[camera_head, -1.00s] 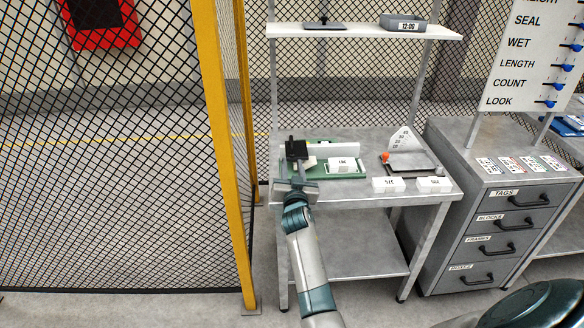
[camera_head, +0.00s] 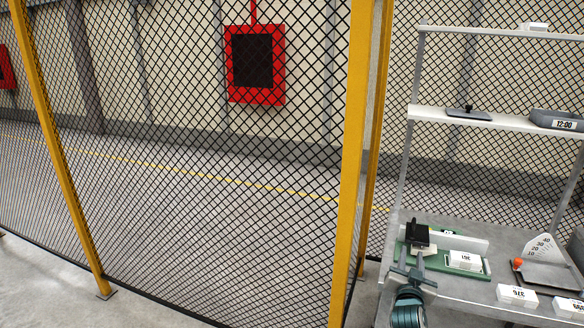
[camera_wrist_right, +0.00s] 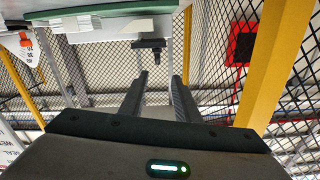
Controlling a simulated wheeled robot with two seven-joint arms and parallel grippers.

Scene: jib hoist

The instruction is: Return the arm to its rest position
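My right gripper (camera_head: 413,262) reaches in from the bottom at the left end of the grey workbench (camera_head: 470,292). Its two fingers are apart in the right wrist view (camera_wrist_right: 160,80), with nothing seen between them. A black block-like part (camera_head: 417,234) stands just beyond the fingertips by the green tray (camera_head: 440,262); it also shows in the right wrist view (camera_wrist_right: 148,44). I cannot tell whether the fingers touch it. A white numbered block (camera_head: 465,260) sits in the tray. My left gripper is not in view.
A yellow fence post (camera_head: 350,180) and black mesh stand close left of the bench. A shelf (camera_head: 490,119) is above. Clear floor lies behind the mesh.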

